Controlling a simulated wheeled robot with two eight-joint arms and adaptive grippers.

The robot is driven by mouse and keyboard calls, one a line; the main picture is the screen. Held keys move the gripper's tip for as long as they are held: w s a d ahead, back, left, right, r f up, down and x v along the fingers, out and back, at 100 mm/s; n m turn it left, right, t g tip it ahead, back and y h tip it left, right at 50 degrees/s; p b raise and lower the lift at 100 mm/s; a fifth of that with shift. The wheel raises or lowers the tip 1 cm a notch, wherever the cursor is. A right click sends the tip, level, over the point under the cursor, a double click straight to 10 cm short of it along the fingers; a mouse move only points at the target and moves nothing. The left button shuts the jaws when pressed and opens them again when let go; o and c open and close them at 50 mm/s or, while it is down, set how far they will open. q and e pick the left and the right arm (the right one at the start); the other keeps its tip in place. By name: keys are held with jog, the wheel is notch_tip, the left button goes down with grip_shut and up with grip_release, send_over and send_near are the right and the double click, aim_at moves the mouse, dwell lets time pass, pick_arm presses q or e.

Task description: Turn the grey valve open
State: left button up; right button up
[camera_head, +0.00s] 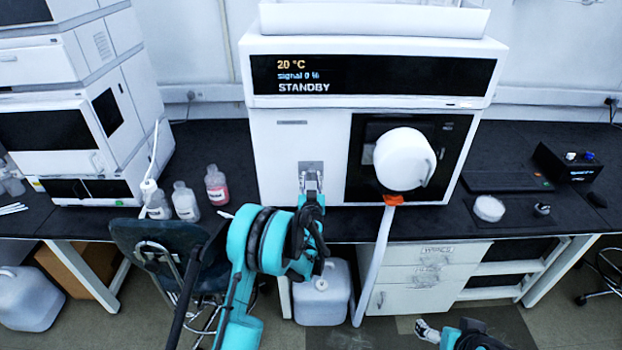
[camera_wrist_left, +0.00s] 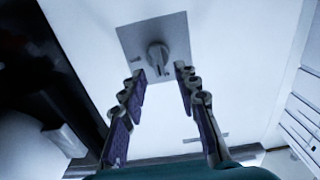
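The grey valve (camera_wrist_left: 158,56) is a small knob on a square grey plate (camera_wrist_left: 126,38) on the white front of the instrument. In the head view the plate (camera_head: 305,165) shows, but my gripper hides most of the knob. My left gripper (camera_wrist_left: 160,72) is open in front of the valve. Its two fingers stand on either side of the knob's line, with a gap to each side; no contact shows. It also appears in the head view (camera_head: 311,182). My right gripper (camera_head: 427,331) is low at the bottom edge, below the bench, far from the valve; its fingers are too small to read.
The instrument (camera_head: 275,130) shows 20 °C, signal 0 % and STANDBY. A white round part (camera_head: 404,158) with a hose (camera_head: 375,265) is right of the valve. Bottles (camera_head: 185,202) stand left on the bench. A chair (camera_head: 150,240) and a jug (camera_head: 322,297) are below.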

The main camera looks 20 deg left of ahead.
pick_arm(q)
jog(key=shift+w+a, duration=0.2)
jog(key=shift+w, duration=0.5)
grip_shut()
